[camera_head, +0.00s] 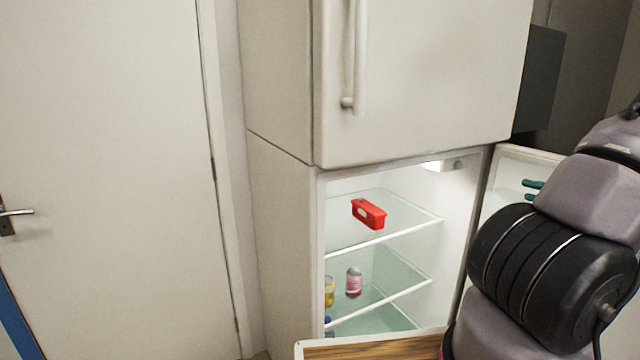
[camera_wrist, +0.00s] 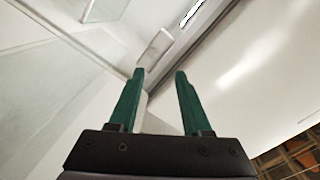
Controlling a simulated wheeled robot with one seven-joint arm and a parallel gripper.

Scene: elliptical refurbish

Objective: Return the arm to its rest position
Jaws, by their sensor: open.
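My gripper (camera_head: 532,190) shows in the head view at the right, where only its green fingertips stick out past my arm. They are in front of the inner side of the open fridge door (camera_head: 508,170). In the wrist view my gripper (camera_wrist: 160,74) has its two green fingers spread apart with nothing between them. Pale fridge surfaces lie beyond the fingers. My arm is bent at the right edge of the head view and hides much of the fridge door.
The fridge (camera_head: 280,220) has its lower compartment open. A red container (camera_head: 369,214) sits on the upper shelf. A pink bottle (camera_head: 354,281) and a yellow item (camera_head: 329,291) stand lower down. A wooden surface (camera_head: 375,348) is in front. A closed door (camera_head: 110,150) is at left.

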